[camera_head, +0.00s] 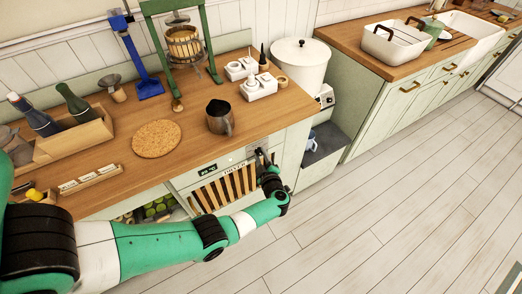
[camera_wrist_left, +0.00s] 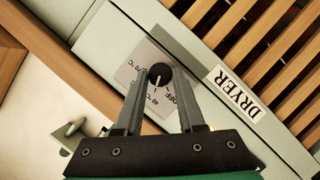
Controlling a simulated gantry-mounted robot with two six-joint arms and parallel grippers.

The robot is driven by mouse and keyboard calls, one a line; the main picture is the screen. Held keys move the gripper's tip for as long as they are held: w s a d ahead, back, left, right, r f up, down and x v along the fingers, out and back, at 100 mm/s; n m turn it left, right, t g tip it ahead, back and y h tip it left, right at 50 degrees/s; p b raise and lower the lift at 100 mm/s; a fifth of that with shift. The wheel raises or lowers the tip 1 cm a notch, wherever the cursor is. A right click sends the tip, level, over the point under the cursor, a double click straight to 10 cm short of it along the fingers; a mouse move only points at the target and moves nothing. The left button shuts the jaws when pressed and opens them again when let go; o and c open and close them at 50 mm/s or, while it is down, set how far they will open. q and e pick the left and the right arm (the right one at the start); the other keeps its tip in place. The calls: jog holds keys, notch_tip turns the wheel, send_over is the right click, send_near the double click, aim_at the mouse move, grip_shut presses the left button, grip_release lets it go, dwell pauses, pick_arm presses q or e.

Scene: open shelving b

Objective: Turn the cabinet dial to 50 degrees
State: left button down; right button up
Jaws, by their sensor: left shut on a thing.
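The black round cabinet dial (camera_wrist_left: 159,74) sits on a grey scale plate (camera_wrist_left: 127,73) on the pale green dryer front. The plate carries OFF and temperature marks, partly covered by the fingers. A short white pointer line shows on the dial; its exact angle is hard to read. My left gripper (camera_wrist_left: 160,80) is shut on the dial, one fingertip on each side of it. In the head view my left gripper (camera_head: 264,160) reaches the dryer front below the counter edge, and the dial cannot be made out there. My right gripper is not in view.
Beside the dial are a DRYER label (camera_wrist_left: 238,92) and wooden slats (camera_wrist_left: 245,30). Above is the wooden counter (camera_head: 185,145), with a metal mug (camera_head: 219,118) and a cork mat (camera_head: 157,139). A white pot (camera_head: 300,64) stands behind. The floor at the right is clear.

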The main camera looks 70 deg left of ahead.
pick_arm(q)
jog(key=shift+w+r+m+g+p, duration=0.2)
jog(key=shift+m+g+p, duration=0.15)
jog(key=shift+m, duration=0.25)
jog(key=shift+f+m+g+h, duration=0.1)
jog(key=shift+m+g+h, duration=0.3)
jog(key=shift+m, duration=0.3)
jog(key=shift+w+f+m+g+b, duration=0.1)
jog(key=shift+f+m+g+b, duration=0.05)
jog(key=shift+m+g+b, duration=1.1)
jog(key=shift+m+b, duration=0.45)
jog(key=shift+b, duration=0.05)
jog(key=c, duration=0.5)
grip_release()
